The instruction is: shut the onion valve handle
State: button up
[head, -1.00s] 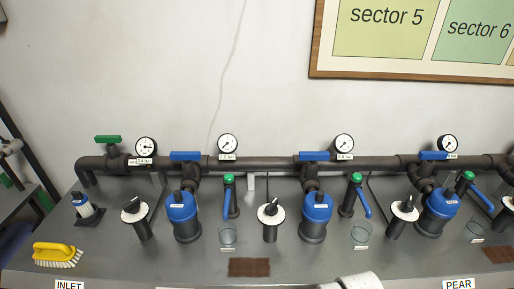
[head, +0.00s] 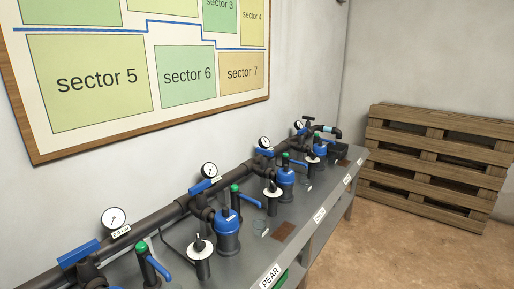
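Several valve stations run along the dark manifold pipe in the head view. Green-capped posts with blue levers also stand on the bench, one lever (head: 250,200) being by the middle station. The bench-edge label PEAR (head: 270,276) is readable. Farther labels, such as a second label (head: 319,216) and a third label (head: 347,180), are too small to read surely, so I cannot tell which handle is onion's. My gripper is not in view.
The grey bench (head: 310,243) recedes to the right along the wall. Round gauges, blue filter bowls (head: 227,234) and white-disc knobs (head: 200,247) crowd it. The floor (head: 405,245) between is clear. A sector board (head: 140,75) hangs above.

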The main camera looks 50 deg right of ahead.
aim_at(265, 152)
jog(key=z, duration=1)
